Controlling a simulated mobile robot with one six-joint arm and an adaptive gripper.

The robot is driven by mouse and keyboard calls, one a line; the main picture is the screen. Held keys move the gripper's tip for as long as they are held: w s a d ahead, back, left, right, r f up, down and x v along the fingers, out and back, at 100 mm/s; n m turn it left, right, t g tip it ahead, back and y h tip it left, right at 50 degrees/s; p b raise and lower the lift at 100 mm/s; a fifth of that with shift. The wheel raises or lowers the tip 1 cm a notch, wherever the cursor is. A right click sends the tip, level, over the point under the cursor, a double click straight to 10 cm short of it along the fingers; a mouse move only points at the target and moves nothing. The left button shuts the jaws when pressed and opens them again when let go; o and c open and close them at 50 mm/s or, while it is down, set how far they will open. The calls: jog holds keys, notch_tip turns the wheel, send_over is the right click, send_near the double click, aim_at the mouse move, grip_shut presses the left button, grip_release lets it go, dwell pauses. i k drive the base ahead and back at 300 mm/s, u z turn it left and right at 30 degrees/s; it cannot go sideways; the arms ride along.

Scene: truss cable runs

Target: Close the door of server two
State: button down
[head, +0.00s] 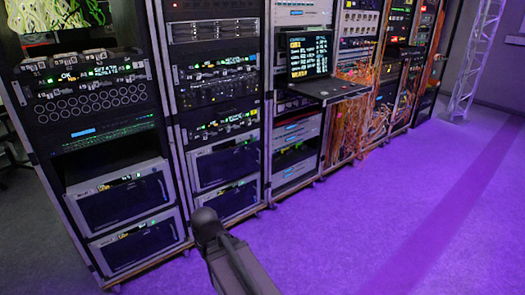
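Several box-like server units with pale frames and dark fronts sit low in the racks. In the left rack are an upper unit (122,201) and a lower unit (140,245). In the second rack are another upper unit (226,163) and a lower one (232,197). I cannot read which is server two. I see no door clearly swung open; their fronts look flat at this size. My arm, dark grey, enters at the bottom centre in front of the racks. My gripper is not in view.
A row of racks recedes to the right. A pull-out console with a lit screen (308,52) and a keyboard shelf (328,87) juts from the third rack. Orange cables (350,120) hang beyond it. A truss (474,60) stands far right. The purple-lit floor (400,220) is clear.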

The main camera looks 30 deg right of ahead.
aim_at(218, 166)
jog(key=k, duration=0.25)
jog(key=z, duration=0.3)
jog(key=i, duration=1.3)
jog(key=u, duration=0.35)
